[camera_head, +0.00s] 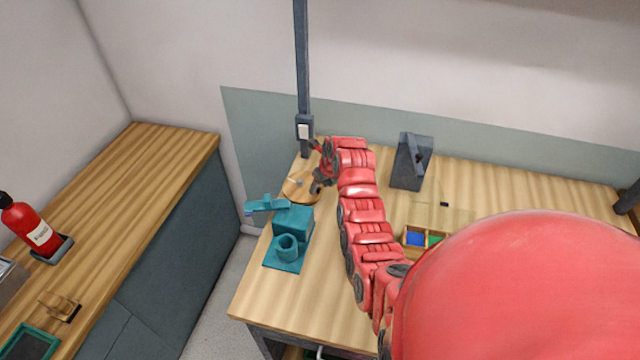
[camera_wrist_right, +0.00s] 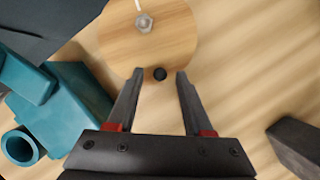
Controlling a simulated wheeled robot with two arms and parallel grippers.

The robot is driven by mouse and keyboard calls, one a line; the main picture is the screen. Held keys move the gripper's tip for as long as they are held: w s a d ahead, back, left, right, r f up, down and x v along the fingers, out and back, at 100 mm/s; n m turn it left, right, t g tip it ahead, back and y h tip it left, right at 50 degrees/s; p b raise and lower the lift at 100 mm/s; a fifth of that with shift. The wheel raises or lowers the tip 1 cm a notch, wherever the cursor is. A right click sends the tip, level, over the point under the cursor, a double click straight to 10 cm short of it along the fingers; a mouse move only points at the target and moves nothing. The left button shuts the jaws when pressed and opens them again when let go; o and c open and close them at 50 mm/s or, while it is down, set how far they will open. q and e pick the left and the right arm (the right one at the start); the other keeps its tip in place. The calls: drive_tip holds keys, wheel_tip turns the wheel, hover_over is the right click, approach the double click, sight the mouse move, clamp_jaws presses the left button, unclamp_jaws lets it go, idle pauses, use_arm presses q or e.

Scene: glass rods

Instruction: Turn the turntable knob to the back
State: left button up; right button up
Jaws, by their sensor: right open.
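The turntable is a round wooden disc (camera_head: 297,188) at the back left of the table in the head view. In the right wrist view the disc (camera_wrist_right: 165,38) fills the top middle. Its small black knob (camera_wrist_right: 160,74) sits at the disc's near edge there, between the tips of my right gripper (camera_wrist_right: 158,76). The jaws are open, with a gap on both sides of the knob. In the head view my right gripper (camera_head: 322,172) reaches over the right edge of the disc and hides part of it. A small greyish piece (camera_wrist_right: 144,22) with a white rod stands on the disc. My left gripper is not in view.
A teal stand (camera_head: 290,228) with a ring is close to the disc, left of the jaws in the wrist view. A dark grey block (camera_head: 411,162) stands at the back, right of my arm. A compartment tray (camera_head: 426,238) is right of my arm. A post (camera_head: 303,80) rises behind the disc.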

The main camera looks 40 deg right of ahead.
clamp_jaws()
idle(0.3)
idle(1.2)
